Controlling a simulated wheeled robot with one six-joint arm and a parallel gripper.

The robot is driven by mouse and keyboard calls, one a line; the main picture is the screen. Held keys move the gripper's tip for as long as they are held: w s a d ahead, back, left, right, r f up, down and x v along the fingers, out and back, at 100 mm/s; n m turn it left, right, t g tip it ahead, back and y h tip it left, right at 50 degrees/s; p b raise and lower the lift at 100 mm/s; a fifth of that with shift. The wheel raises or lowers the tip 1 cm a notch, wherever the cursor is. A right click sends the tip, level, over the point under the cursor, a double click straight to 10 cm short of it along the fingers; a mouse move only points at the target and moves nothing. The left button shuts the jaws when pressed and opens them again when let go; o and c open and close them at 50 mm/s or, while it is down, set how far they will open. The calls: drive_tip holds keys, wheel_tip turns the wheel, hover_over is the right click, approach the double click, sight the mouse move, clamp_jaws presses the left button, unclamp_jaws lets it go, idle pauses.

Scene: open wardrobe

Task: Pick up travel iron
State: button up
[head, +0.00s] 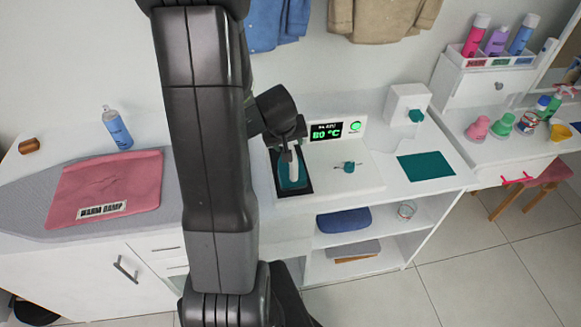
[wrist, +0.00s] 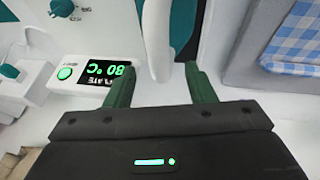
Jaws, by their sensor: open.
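The travel iron (head: 293,175) has a teal body and a pale handle. It rests on a dark plate in the white station on the counter. In the wrist view its white handle (wrist: 157,40) rises near the top middle, with the teal body behind it. My gripper (head: 291,151) is directly over the iron. In the wrist view my gripper (wrist: 160,68) has its two green fingers apart, with the lower end of the handle between them in the picture. I cannot tell whether either finger touches it. My arm covers part of the counter in the head view.
The station's display (head: 326,131) reads 80 °C, with a teal knob (head: 348,167) in front. A pink cloth (head: 106,190) lies on the ironing surface at left, near a blue spray bottle (head: 117,129). A white dispenser (head: 407,104) and teal mat (head: 426,166) are at right.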

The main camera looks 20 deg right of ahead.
sight(290, 148)
drive_tip(key=b+x, duration=0.1)
drive_tip(key=x, duration=0.1)
drive_tip(key=b+x, duration=0.1)
drive_tip(key=x, duration=0.2)
drive_tip(key=shift+s+f, duration=0.2)
drive_tip(key=shift+r, duration=0.1)
drive_tip(key=shift+c, duration=0.2)
drive_tip(key=c, duration=1)
